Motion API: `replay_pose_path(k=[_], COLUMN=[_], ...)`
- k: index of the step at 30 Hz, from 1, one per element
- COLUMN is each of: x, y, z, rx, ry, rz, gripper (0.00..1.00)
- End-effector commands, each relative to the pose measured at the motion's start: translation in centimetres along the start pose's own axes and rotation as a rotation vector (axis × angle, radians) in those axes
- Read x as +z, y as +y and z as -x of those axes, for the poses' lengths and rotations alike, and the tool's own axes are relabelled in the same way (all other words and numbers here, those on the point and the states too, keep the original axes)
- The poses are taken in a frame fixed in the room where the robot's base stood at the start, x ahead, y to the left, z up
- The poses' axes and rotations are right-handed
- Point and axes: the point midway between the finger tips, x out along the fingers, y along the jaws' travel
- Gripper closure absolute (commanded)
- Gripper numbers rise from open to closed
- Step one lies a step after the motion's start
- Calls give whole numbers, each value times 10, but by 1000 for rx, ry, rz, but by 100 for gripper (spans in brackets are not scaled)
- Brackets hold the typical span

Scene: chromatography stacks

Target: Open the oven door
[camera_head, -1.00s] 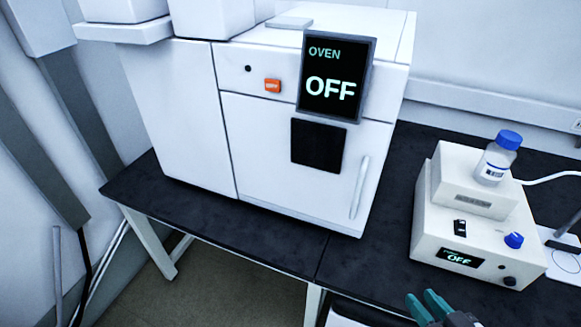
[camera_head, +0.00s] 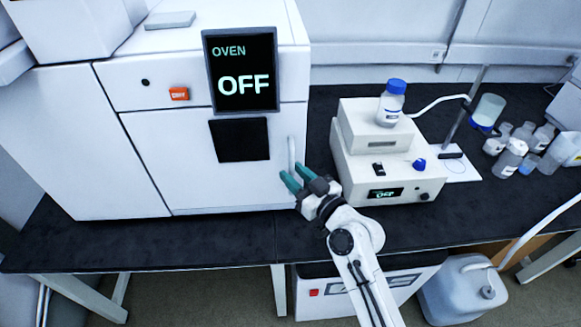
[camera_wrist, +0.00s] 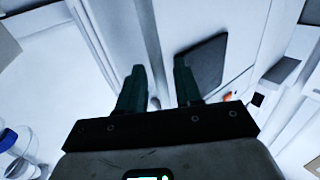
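The white oven (camera_head: 110,70) stands on the dark bench at the left in the head view. Its door (camera_head: 175,165) is closed, with a dark square window (camera_head: 240,140) and a pale upright handle (camera_head: 291,150) near its right edge. The oven display (camera_head: 241,70) reads OFF. My gripper (camera_head: 291,177) is at the lower part of the handle, its two teal fingers apart. In the wrist view my gripper (camera_wrist: 160,82) is open and points at the door front, with the window (camera_wrist: 203,62) beyond the right finger. Whether the fingers touch the handle cannot be told.
A white stirrer-like device (camera_head: 375,160) reading OFF stands right of the oven, with a blue-capped bottle (camera_head: 391,102) on top. Several small bottles (camera_head: 515,150) stand farther right. A white jug (camera_head: 462,290) is under the bench. The bench strip (camera_head: 240,240) before the oven is clear.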

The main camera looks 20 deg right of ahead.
Motion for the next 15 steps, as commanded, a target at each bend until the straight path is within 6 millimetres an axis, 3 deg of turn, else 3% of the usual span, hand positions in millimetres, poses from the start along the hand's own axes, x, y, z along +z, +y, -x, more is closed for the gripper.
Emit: replay_pose_path(k=[6,15], x=[0,0], y=[0,0], z=[-16,-17], rx=[-1,-1], ry=[-1,-1], rz=[0,0], gripper=[65,66])
